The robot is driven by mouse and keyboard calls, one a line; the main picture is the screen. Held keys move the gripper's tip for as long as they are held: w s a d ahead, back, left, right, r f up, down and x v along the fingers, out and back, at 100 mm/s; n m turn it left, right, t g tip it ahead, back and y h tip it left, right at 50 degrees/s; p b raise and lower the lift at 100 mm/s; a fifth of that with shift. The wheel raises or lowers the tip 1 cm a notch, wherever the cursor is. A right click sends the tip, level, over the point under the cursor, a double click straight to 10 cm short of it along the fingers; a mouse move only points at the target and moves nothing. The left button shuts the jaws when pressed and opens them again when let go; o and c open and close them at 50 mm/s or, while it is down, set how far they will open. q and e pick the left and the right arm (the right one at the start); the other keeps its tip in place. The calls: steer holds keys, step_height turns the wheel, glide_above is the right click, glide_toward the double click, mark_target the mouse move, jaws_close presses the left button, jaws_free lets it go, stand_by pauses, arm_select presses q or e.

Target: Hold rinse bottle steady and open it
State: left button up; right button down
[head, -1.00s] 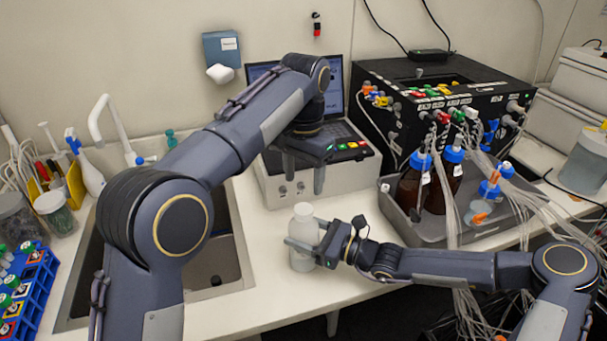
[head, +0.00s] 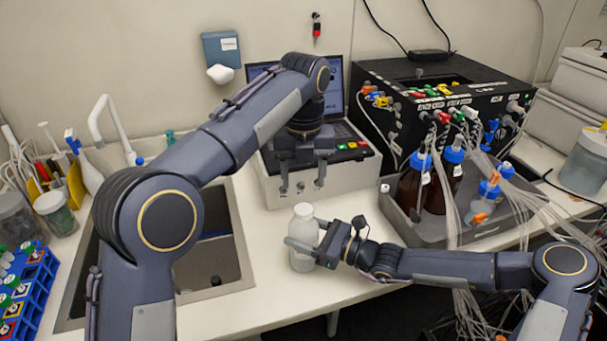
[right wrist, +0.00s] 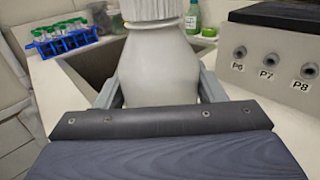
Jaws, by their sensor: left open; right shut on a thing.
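The rinse bottle (head: 303,222) is white with a white cap and stands upright on the white counter near its front edge. My right gripper (head: 305,248) is shut on the bottle's body from the right side. In the right wrist view the bottle (right wrist: 158,75) fills the middle between the two fingers of the gripper (right wrist: 160,98), with its ribbed cap at the top edge. My left gripper (head: 303,188) is above and just behind the bottle, pointing down. Its two fingers are apart and nothing is between them.
A sink (head: 212,262) is left of the bottle. A grey control box (head: 350,182) with a laptop stands behind it. A grey tray (head: 408,232) with brown bottles and tubing is at the right. A blue tube rack (head: 32,290) is at far left.

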mark_target(303, 209)
arm_select(q)
steer(key=shift+f+m, duration=0.1)
steer(key=shift+m, duration=0.7)
steer(key=shift+f, duration=3.9)
